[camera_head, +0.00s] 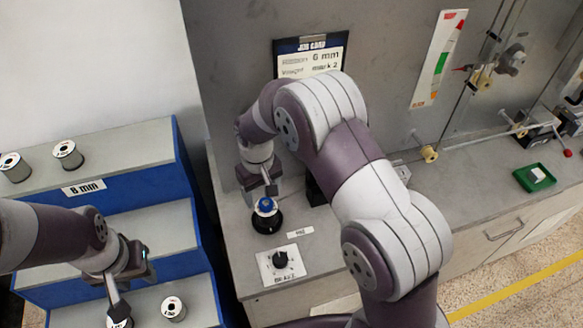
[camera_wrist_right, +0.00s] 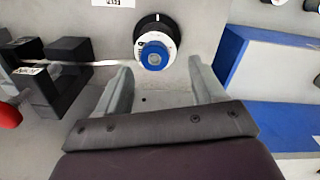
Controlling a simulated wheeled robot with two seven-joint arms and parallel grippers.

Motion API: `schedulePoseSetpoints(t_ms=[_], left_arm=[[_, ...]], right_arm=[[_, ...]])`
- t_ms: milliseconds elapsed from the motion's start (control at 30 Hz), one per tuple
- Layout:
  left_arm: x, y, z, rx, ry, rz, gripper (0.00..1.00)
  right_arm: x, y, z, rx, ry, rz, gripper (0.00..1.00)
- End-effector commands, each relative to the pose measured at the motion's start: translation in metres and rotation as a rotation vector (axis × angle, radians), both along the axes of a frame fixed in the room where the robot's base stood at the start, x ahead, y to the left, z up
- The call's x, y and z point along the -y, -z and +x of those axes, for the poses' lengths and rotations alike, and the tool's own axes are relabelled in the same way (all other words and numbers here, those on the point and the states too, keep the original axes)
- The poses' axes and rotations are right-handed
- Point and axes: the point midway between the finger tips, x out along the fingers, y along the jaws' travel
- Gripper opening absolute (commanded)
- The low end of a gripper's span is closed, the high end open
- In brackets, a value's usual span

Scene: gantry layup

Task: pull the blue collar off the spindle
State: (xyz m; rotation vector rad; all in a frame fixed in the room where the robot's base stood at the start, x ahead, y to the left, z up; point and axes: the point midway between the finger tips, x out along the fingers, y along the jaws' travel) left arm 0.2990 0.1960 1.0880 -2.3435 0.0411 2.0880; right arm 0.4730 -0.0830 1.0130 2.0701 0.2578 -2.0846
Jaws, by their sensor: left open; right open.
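The blue collar (camera_head: 266,206) sits on top of a white spool on a black round spindle base (camera_head: 267,224) on the grey bench. In the right wrist view the collar (camera_wrist_right: 153,57) is a blue ring with a round centre, above a white flange and a black base (camera_wrist_right: 150,22). My right gripper (camera_head: 262,190) is open just above and behind the collar; in its wrist view the fingertips (camera_wrist_right: 160,68) stand apart to either side of the collar, not gripping it. My left gripper (camera_head: 131,296) is open over the lower blue step at left, near white spools.
A brake knob (camera_head: 281,260) on a white plate stands in front of the spindle. A spool (camera_head: 173,308) sits by my left gripper; more stand on the upper 8 mm shelf (camera_head: 130,150). A green tray (camera_head: 535,177) is at far right. Black blocks (camera_wrist_right: 60,75) stand beside my right fingers.

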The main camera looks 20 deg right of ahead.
Motion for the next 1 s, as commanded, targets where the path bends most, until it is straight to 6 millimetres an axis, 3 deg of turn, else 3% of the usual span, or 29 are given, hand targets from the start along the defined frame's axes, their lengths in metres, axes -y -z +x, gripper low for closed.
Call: schedulePoseSetpoints(t_ms=[200, 533, 567, 733, 800, 833, 900, 933, 1000], left_arm=[[0.0, -0.008, 0.0, 0.0, 0.001, 0.0, 0.43], [0.0, -0.008, 0.0, 0.0, 0.0, 0.0, 0.43], [0.0, -0.008, 0.0, 0.0, 0.0, 0.0, 0.43], [0.0, -0.008, 0.0, 0.0, 0.0, 0.0, 0.43], [0.0, -0.008, 0.0, 0.0, 0.001, 0.0, 0.43], [0.0, -0.008, 0.0, 0.0, 0.0, 0.0, 0.43], [0.0, -0.008, 0.0, 0.0, 0.0, 0.0, 0.43], [0.0, -0.008, 0.0, 0.0, 0.0, 0.0, 0.43], [0.0, -0.008, 0.0, 0.0, 0.0, 0.0, 0.43]], right_arm=[[0.001, 0.031, 0.0, 0.0, 0.001, 0.0, 0.69], [0.001, 0.038, 0.0, 0.002, 0.001, 0.001, 0.69], [0.001, 0.038, 0.0, 0.002, 0.001, 0.001, 0.62], [0.001, 0.038, 0.0, 0.002, 0.001, 0.001, 0.08], [0.001, 0.038, 0.0, 0.002, 0.001, 0.001, 0.07], [0.001, 0.038, 0.0, 0.001, 0.001, 0.0, 0.29], [0.001, 0.038, 0.0, 0.001, 0.001, 0.0, 0.06], [0.001, 0.038, 0.0, 0.001, 0.001, 0.0, 0.0], [0.001, 0.038, 0.0, 0.002, 0.001, 0.001, 0.0]])
